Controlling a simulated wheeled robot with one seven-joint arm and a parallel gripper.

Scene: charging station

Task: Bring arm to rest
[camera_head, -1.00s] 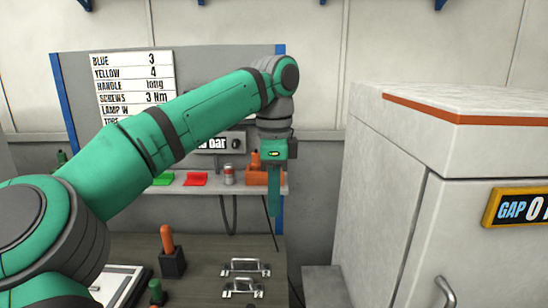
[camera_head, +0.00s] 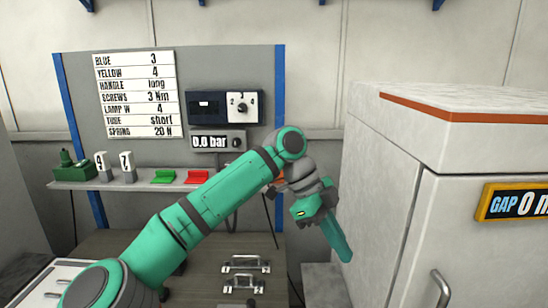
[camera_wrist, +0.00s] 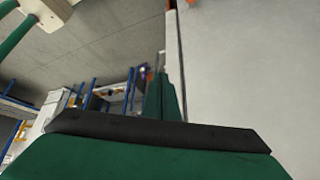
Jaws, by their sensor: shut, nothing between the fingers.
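My green arm reaches up from the bottom left of the head view and bends down at its wrist. My gripper (camera_head: 345,255) is shut and empty. It points down and to the right, in the air between the bench and the white cabinet. In the wrist view my gripper's green fingers (camera_wrist: 162,98) show close together, beside a pale upright surface on the right.
The white cabinet (camera_head: 385,190) with a "GAP" display (camera_head: 510,203) stands close on the right. The bench (camera_head: 205,280) bears metal handles (camera_head: 245,264). Behind is a shelf (camera_head: 140,182) with red (camera_head: 197,177) and green (camera_head: 163,177) pieces, below a chart (camera_head: 136,95).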

